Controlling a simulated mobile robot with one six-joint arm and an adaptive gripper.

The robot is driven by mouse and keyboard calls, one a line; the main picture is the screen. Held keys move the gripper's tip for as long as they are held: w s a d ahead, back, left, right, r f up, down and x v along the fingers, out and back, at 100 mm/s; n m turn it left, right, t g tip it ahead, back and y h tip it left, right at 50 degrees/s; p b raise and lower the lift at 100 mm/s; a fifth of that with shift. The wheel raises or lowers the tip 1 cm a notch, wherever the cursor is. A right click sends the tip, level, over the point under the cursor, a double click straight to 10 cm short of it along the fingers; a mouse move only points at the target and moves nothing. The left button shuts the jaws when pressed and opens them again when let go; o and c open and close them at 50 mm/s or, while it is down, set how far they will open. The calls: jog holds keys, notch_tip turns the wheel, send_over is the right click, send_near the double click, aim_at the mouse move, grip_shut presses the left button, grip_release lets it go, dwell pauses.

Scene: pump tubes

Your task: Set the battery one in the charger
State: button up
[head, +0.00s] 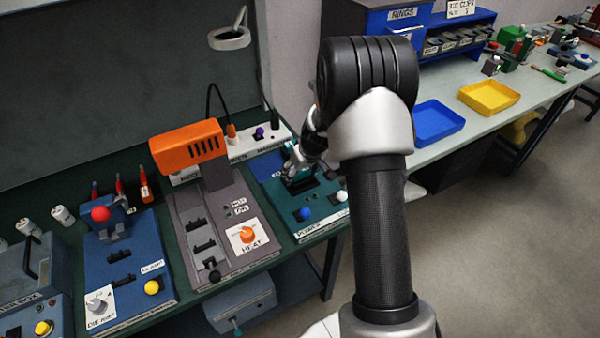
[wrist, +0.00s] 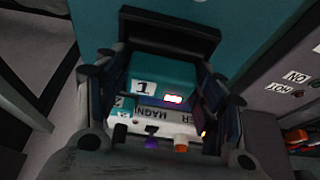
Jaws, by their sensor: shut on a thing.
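Battery one is a teal block marked "1" (wrist: 150,72) with a small red lit display, between my gripper's fingers (wrist: 165,88) in the wrist view. My gripper is shut on it. In the head view my gripper (head: 308,150) is over the teal POWER station (head: 318,222), partly hidden by my arm. A dark fixture (head: 300,186), possibly the charger, lies right under it. A black bar (wrist: 170,36) shows beside the battery in the wrist view; I cannot tell whether the battery is seated. Another teal block marked "2" (wrist: 123,106) shows behind.
A white labelled strip (head: 262,138) with coloured knobs stands behind the station. The orange-topped HEAT station (head: 187,146) is close on the left. A blue clamp station (head: 125,265) is farther left. Blue (head: 437,122) and yellow (head: 488,97) trays sit on the right bench.

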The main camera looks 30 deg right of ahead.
jog(key=shift+f+b, duration=0.15)
jog(key=shift+b, duration=0.15)
jog(key=o, duration=1.4)
jog(key=shift+o, duration=0.2)
